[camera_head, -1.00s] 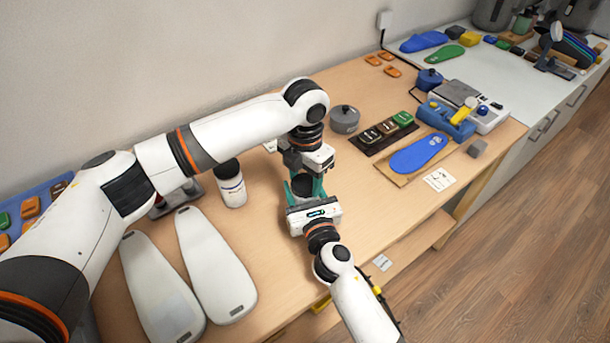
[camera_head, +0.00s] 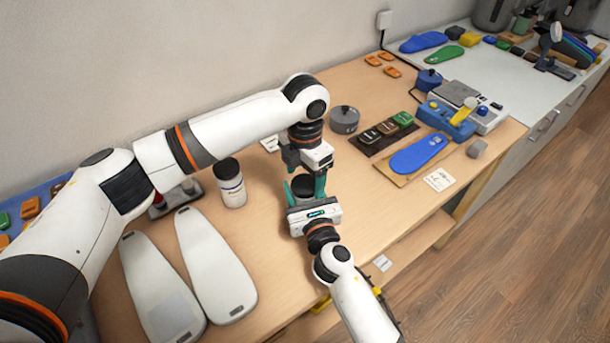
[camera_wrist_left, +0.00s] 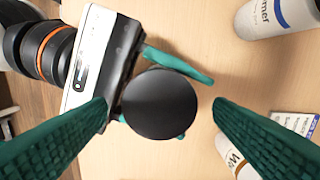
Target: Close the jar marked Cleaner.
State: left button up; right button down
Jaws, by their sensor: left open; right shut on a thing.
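A small jar with a round black lid (camera_wrist_left: 160,103) is held by my right gripper (camera_head: 305,189); its label is not readable. In the head view the jar's dark top (camera_head: 303,184) shows between the teal fingers. My right gripper also shows in the left wrist view (camera_wrist_left: 152,92), its fingers shut around the jar below the lid. My left gripper (camera_head: 305,168) is right above the jar. In the left wrist view its open fingers (camera_wrist_left: 160,108) stand on either side of the lid, apart from it. Whether the lid is fully seated cannot be told.
A white bottle with a black cap (camera_head: 230,184) stands left of the grippers. Another labelled container (camera_wrist_left: 232,153) shows at the left wrist view's lower right. Two pale insole forms (camera_head: 215,262) lie at the front left. A grey round pot (camera_head: 344,119) stands behind to the right.

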pick_arm(q)
notch_tip(320, 180, up, 4)
jog(key=shift+f, duration=0.15)
pick_arm(e)
jog(key=shift+f, duration=0.1)
pick_arm(q)
jog(key=shift+c, duration=1.2)
jog(key=n, duration=0.6)
jog(key=shift+r+n, duration=0.3)
jog(key=n, duration=0.6)
jog(key=shift+r, duration=0.25)
jog(key=n, duration=0.6)
jog(key=shift+r+n, duration=0.25)
jog(key=shift+n, duration=0.05)
jog(key=n, duration=0.6)
jog(key=shift+r, duration=0.25)
jog(key=n, duration=0.6)
jog(key=shift+r, duration=0.25)
jog(key=n, duration=0.4)
jog(key=shift+r, duration=0.15)
jog(key=n, duration=0.4)
jog(key=shift+r+n, duration=0.2)
jog(key=shift+n, duration=0.1)
